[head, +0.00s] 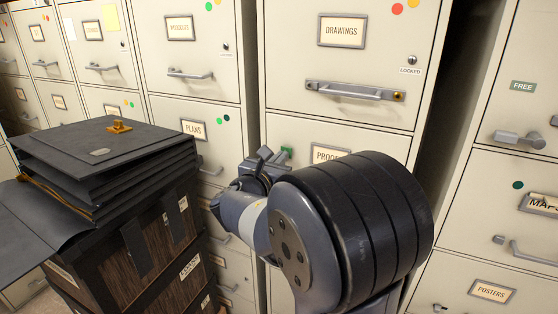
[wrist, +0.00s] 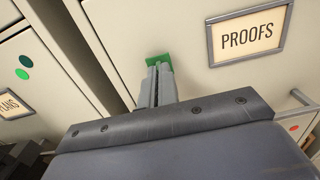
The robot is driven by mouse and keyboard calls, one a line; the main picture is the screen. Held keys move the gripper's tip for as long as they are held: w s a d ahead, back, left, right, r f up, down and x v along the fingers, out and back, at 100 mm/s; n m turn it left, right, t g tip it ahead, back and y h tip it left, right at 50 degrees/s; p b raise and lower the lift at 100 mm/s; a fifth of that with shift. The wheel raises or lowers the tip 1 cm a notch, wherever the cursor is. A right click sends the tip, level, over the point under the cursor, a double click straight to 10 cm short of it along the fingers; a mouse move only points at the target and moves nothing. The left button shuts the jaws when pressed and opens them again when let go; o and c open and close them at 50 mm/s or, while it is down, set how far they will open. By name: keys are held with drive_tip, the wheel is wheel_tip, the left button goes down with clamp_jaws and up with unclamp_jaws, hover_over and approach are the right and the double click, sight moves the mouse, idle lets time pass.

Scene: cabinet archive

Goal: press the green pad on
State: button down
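The green pad (wrist: 158,59) is a small green square on the front of the cream PROOFS drawer, left of its label (wrist: 249,38) in the wrist view. My gripper (wrist: 156,72) reaches up to the pad, its two grey fingers side by side with nothing visible between them. The fingertips overlap the pad's lower part; I cannot tell whether they touch or press it. In the head view a bit of the pad (head: 287,149) shows beside my gripper (head: 272,153), and my arm hides much of the drawer.
The DRAWINGS drawer handle (head: 355,90) juts out above my arm. More cabinets stand at the right, with handles sticking out.

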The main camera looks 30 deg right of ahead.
drive_tip(key=c, duration=2.2)
unclamp_jaws()
drive_tip(key=shift+w+d, duration=0.25)
drive_tip(key=shift+d, duration=0.1)
drive_tip(key=c, duration=1.6)
unclamp_jaws()
drive_tip(key=shift+o, duration=0.3)
drive_tip(key=o, duration=0.4)
drive_tip(key=shift+s+a, duration=0.1)
drive_tip(key=shift+a, duration=0.05)
drive_tip(key=shift+v, duration=2.85)
drive_tip(key=shift+s+a, duration=0.1)
drive_tip(key=v, duration=1)
drive_tip(key=shift+s+a, duration=0.2)
drive_tip(key=shift+a, duration=0.05)
